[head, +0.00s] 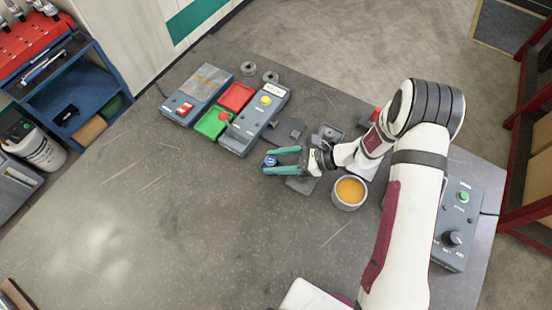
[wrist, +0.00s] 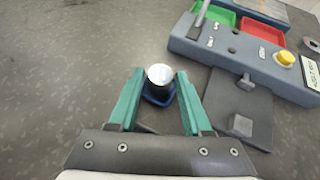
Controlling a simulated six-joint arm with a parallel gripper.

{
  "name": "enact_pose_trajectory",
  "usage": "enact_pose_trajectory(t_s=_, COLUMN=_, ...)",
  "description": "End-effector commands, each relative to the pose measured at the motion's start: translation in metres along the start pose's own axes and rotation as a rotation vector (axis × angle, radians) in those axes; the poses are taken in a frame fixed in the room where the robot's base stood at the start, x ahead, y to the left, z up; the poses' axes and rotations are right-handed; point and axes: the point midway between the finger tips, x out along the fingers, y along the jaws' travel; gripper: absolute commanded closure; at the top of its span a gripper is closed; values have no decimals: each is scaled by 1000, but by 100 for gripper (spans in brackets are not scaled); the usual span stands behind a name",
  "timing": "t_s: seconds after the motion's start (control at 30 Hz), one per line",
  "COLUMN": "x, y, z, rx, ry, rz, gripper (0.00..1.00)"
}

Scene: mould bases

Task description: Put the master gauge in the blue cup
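The master gauge (wrist: 160,75) shows in the wrist view as a short dark cylinder with a bright silver top, upright between my fingertips. My gripper (wrist: 160,82) has teal fingers that press close on both sides of it. The blue cup (wrist: 157,98) shows as a blue rim directly below the gauge, partly hidden by it and the fingers. I cannot tell whether the gauge rests on the cup floor or hangs just above it. In the head view my gripper (head: 276,161) is low over the table, with the blue cup (head: 267,162) at its tips.
A grey control box with a yellow button (head: 265,101) and green (head: 213,122) and red (head: 236,97) trays stand behind. A grey pot with orange contents (head: 349,191) stands to the right of my gripper. The table (head: 170,215) is clear at the left and front.

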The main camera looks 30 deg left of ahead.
Motion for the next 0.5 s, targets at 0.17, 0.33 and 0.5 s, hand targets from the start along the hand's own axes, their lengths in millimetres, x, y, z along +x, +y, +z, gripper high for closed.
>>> enact_pose_trajectory(t_s=0.17, x=0, y=0, z=0, rx=0, ry=0, rz=0, gripper=29)
enact_pose_trajectory(t_s=0.33, x=0, y=0, z=0, rx=0, ry=1, rz=0, gripper=29)
enact_pose_trajectory(t_s=0.5, x=0, y=0, z=0, rx=0, ry=1, rz=0, gripper=29)
